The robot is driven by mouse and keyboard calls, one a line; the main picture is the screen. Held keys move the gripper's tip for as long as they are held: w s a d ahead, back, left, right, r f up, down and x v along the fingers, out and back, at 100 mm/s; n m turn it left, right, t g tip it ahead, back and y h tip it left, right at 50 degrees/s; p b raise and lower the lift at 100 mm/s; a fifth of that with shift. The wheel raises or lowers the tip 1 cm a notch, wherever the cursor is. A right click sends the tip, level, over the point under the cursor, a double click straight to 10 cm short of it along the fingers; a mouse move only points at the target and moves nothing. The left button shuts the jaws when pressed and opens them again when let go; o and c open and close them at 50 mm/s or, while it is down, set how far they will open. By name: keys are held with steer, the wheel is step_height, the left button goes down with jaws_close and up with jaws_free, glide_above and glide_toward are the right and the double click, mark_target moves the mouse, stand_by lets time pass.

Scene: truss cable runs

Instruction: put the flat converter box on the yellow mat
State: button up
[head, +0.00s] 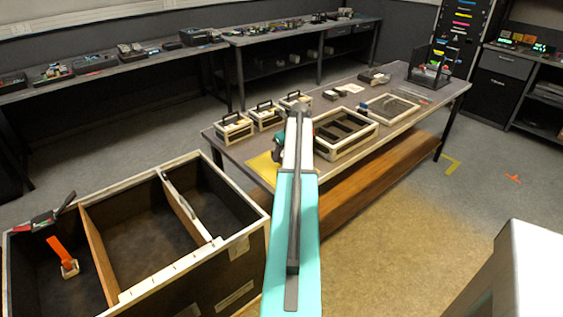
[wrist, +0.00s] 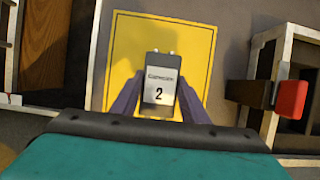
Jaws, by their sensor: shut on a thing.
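The yellow mat (wrist: 190,38) lies behind and around the box in the wrist view. I cannot tell whether the box touches the mat or is held above it. In the head view the mat (head: 262,168) shows at the near left end of the table, partly covered by my arm. The box is hidden there behind my arm.
The table (head: 400,130) holds several small handled crates (head: 234,128), a divided tray (head: 345,135) and a white-framed panel (head: 390,107). A large partitioned bin (head: 130,235) stands at the left. A red-ended block (wrist: 290,98) lies right of the mat in the wrist view.

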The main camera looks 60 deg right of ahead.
steer(key=shift+f+p, duration=0.45)
steer(key=shift+f, duration=1.3)
steer(key=o, duration=1.3)
steer(key=shift+f, duration=0.1)
steer(key=shift+c, duration=0.2)
steer(key=shift+b+v, duration=0.7)
steer(key=shift+v, duration=5.4)
